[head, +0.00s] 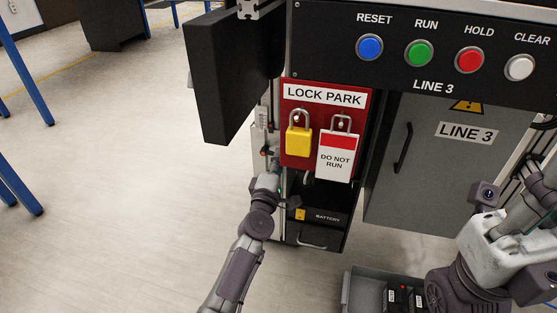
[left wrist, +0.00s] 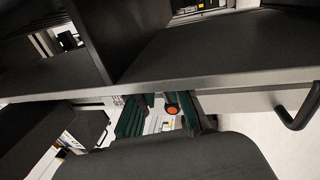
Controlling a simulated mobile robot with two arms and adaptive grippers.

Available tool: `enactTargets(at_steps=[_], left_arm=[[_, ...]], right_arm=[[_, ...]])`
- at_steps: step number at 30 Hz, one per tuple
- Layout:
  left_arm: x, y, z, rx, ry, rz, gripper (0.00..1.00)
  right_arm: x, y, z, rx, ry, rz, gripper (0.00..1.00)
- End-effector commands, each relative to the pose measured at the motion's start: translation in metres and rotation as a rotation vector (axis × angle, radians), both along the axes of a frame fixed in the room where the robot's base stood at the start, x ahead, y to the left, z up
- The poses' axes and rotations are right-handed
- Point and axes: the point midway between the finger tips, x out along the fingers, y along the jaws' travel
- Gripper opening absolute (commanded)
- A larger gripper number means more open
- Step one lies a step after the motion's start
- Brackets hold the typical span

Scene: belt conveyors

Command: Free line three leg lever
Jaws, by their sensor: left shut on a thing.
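My left gripper (left wrist: 158,112) shows in the left wrist view as two dark green fingers around a dark piece with an orange round end, which I take for the leg lever (left wrist: 172,109). It is shut on this piece, though the contact is partly hidden. In the head view my left arm reaches up to the post left of the lock board, where a small orange and black part (head: 264,152) shows just beyond the wrist. The fingers are hidden there. My right arm is folded at the right edge; its fingers are not visible.
The red LOCK PARK board (head: 288,148) holds a yellow padlock (head: 299,143) and a DO NOT RUN tag (head: 335,160). The LINE 3 button panel (head: 440,87) is above. A battery drawer (head: 318,236) is below, and a grey tray (head: 362,285) stands right.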

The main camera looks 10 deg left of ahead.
Motion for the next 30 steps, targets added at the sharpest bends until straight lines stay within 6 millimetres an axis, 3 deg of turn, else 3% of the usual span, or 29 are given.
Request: enactTargets(at_steps=[1, 22, 23, 26, 27, 30], left_arm=[[0.0014, 0.0019, 0.0113, -0.017, -0.016, 0.007, 0.00], [0.0014, 0.0026, 0.0135, -0.085, -0.014, 0.008, 0.00], [0.0014, 0.0025, 0.0135, -0.085, -0.014, 0.008, 0.19], [0.0013, 0.0024, 0.0128, -0.085, -0.013, 0.007, 0.35], [0.0013, 0.0022, 0.0124, -0.086, -0.012, 0.006, 0.40], [0.0011, 0.0018, 0.0114, -0.086, -0.010, 0.005, 0.40]], right_arm=[[0.0009, 0.0001, 0.0005, -0.001, 0.007, 0.000, 0.00], [0.0034, -0.0004, -0.0033, 0.006, 0.026, 0.001, 0.00], [0.0034, -0.0004, -0.0033, 0.006, 0.026, 0.001, 0.00], [0.0034, -0.0005, -0.0031, 0.007, 0.025, 0.001, 0.00], [0.0034, -0.0005, -0.0031, 0.007, 0.025, 0.001, 0.00], [0.0034, -0.0005, -0.0030, 0.007, 0.025, 0.001, 0.00]])
